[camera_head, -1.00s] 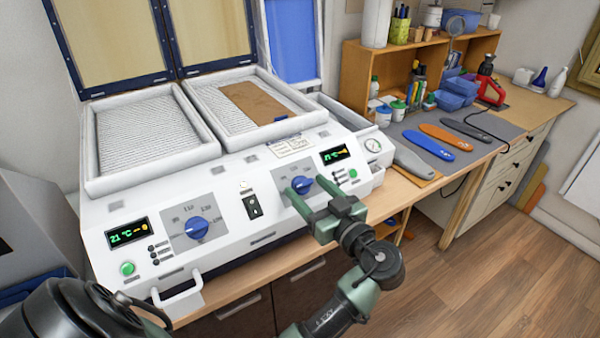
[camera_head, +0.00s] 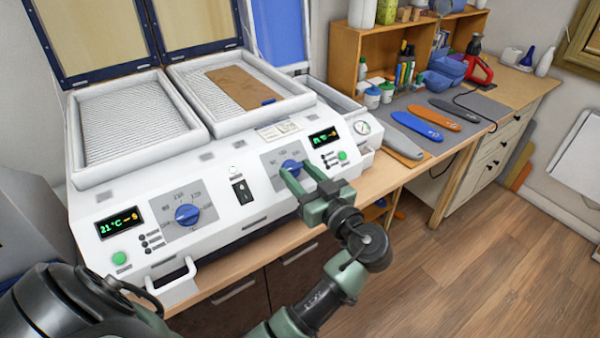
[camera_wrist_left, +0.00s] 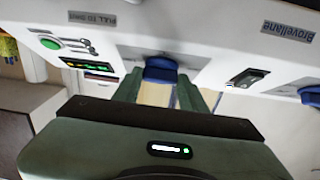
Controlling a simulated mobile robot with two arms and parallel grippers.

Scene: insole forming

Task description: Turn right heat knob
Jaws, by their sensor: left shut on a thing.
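The right heat knob (camera_head: 291,167) is a round blue knob on the sloped white front panel of the heating machine (camera_head: 250,222). My left gripper (camera_head: 299,176) is at this knob, with one green finger on each side, shut on it. In the left wrist view, the blue knob (camera_wrist_left: 160,70) shows between the two fingers of the left gripper (camera_wrist_left: 160,92). The fingers hide part of the knob and its dial, so its exact setting cannot be read. My right gripper is not in view.
A left blue knob (camera_head: 187,214) and a black switch (camera_head: 242,191) sit further left on the panel. A white handle (camera_head: 172,283) juts out at the lower left. Several insoles lie on a grey mat (camera_head: 470,122) at the right. The floor in front is clear.

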